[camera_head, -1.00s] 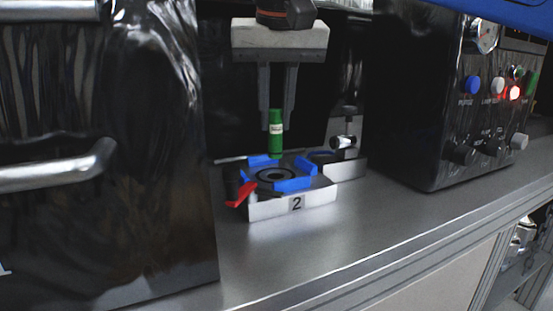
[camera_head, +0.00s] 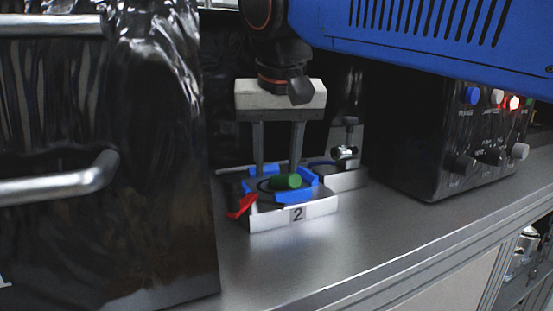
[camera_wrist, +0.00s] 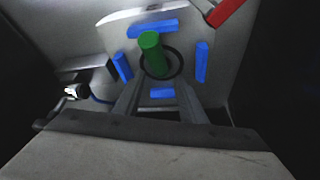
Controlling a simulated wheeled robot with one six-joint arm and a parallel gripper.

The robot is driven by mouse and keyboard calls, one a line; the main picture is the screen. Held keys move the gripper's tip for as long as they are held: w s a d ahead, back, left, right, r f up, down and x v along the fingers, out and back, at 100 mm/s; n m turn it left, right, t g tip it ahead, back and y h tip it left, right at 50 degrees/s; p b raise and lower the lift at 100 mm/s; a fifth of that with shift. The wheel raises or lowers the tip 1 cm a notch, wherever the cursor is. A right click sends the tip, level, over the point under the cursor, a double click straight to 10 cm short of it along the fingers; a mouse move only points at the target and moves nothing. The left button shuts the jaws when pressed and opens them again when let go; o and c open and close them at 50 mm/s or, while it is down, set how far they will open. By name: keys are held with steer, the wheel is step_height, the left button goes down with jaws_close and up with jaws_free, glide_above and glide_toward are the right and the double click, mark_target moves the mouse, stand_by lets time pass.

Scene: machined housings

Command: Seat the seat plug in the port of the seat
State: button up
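The green seat plug (camera_head: 285,182) lies tipped over on the seat, not upright, in the head view. In the wrist view the plug (camera_wrist: 154,55) slants across the dark ring of the port (camera_wrist: 179,66). I cannot tell whether its lower end is in the port. The seat is a pale block (camera_head: 270,219) marked 2, with blue guides (camera_head: 307,179) around the port. My gripper (camera_head: 277,168) is above the seat with its fingers apart and nothing between them. In the wrist view the gripper (camera_wrist: 158,95) is beside the near side of the port.
A red lever (camera_head: 241,206) sits at the seat's left front corner. A metal bracket with a knob (camera_head: 346,152) stands behind right. A black control box (camera_head: 420,150) is at right and a dark glossy cabinet (camera_head: 150,225) at left. The bench in front (camera_head: 330,240) is clear.

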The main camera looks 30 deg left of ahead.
steer(key=shift+r, duration=0.1)
steer(key=v, duration=1.1)
steer(key=shift+s+r, duration=0.15)
steer(key=shift+r, duration=0.05)
steer(key=shift+s+d+r, duration=0.1)
steer(key=shift+d+r, duration=0.1)
steer(key=shift+c, duration=1.2)
steer(key=s+d+r+n+t, duration=0.2)
steer(key=s+d+r+n, duration=0.2)
steer(key=s+n, duration=0.15)
glide_above(287, 175)
steer(key=s, duration=0.2)
steer(key=f, duration=1)
steer(key=shift+w+d+f, duration=0.15)
steer(key=shift+d+f, duration=0.2)
steer(key=shift+f, duration=0.05)
steer(key=shift+s+f+x, duration=0.1)
steer(key=shift+s+x, duration=0.05)
steer(key=shift+x, duration=1.15)
steer(key=shift+s+f+x, duration=0.1)
steer(key=shift+s+x, duration=0.05)
steer(key=shift+x, duration=1.15)
steer(key=shift+d, duration=0.1)
